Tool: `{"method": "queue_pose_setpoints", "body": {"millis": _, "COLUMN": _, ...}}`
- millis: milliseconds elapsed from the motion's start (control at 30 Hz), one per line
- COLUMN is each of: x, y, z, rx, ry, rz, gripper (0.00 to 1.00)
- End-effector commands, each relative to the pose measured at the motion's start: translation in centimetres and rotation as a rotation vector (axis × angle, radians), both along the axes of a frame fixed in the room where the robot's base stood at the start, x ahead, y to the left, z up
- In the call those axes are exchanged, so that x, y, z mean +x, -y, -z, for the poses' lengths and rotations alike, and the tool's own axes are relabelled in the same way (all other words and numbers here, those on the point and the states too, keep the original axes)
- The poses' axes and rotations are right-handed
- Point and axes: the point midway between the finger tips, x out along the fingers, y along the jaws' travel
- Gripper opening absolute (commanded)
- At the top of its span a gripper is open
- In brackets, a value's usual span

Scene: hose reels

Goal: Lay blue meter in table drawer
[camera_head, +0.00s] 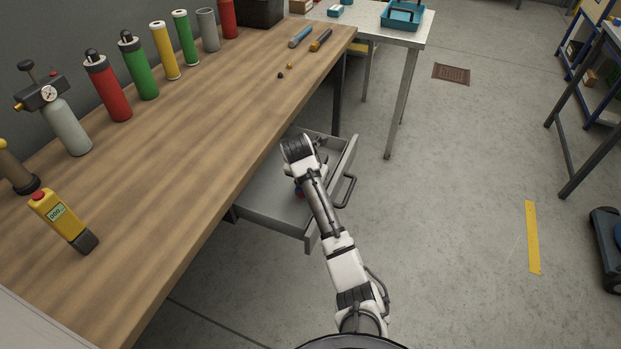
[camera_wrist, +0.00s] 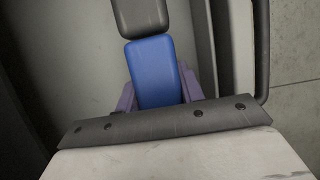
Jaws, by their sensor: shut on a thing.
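The blue meter (camera_wrist: 155,70) with a dark grey end block is between the two fingers of my gripper (camera_wrist: 158,92) in the wrist view. The fingers press on both its sides. The table drawer (camera_head: 263,201) is pulled open under the wooden bench, grey, with a bar handle (camera_head: 349,190). My arm hides part of the drawer's inside. I cannot tell whether the meter touches the drawer floor.
A yellow meter (camera_head: 62,218) lies on the bench (camera_head: 185,155). Several cylinders and a gauge bottle (camera_head: 65,125) stand along its back. A white table (camera_head: 388,28) with a blue tray (camera_head: 402,15) stands beyond. The floor right of the drawer is clear.

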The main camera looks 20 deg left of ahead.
Motion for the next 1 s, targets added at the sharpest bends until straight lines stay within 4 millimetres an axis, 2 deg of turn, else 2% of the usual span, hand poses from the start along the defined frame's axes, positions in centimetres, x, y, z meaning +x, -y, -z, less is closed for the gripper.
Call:
{"method": "queue_pose_setpoints", "body": {"millis": 167, "x": 0.0, "y": 0.0, "z": 0.0, "rx": 0.000, "ry": 0.001, "rz": 0.000, "gripper": 0.13}}
{"method": "queue_pose_setpoints", "body": {"millis": 200, "x": 0.0, "y": 0.0, "z": 0.0, "rx": 0.000, "ry": 0.001, "rz": 0.000, "gripper": 0.39}}
{"method": "queue_pose_setpoints", "body": {"millis": 400, "x": 0.0, "y": 0.0, "z": 0.0, "rx": 0.000, "ry": 0.001, "rz": 0.000, "gripper": 0.63}}
{"method": "queue_pose_setpoints", "body": {"millis": 767, "x": -0.2, "y": 0.0, "z": -0.6, "rx": 0.001, "ry": 0.002, "rz": 0.000, "gripper": 0.63}}
{"method": "queue_pose_setpoints", "body": {"millis": 867, "x": -0.7, "y": -0.1, "z": -1.9, "rx": 0.001, "ry": 0.004, "rz": -0.002, "gripper": 0.63}}
{"method": "queue_pose_setpoints", "body": {"millis": 1000, "x": -1.8, "y": -0.1, "z": -4.7, "rx": 0.002, "ry": 0.006, "rz": -0.002, "gripper": 0.63}}
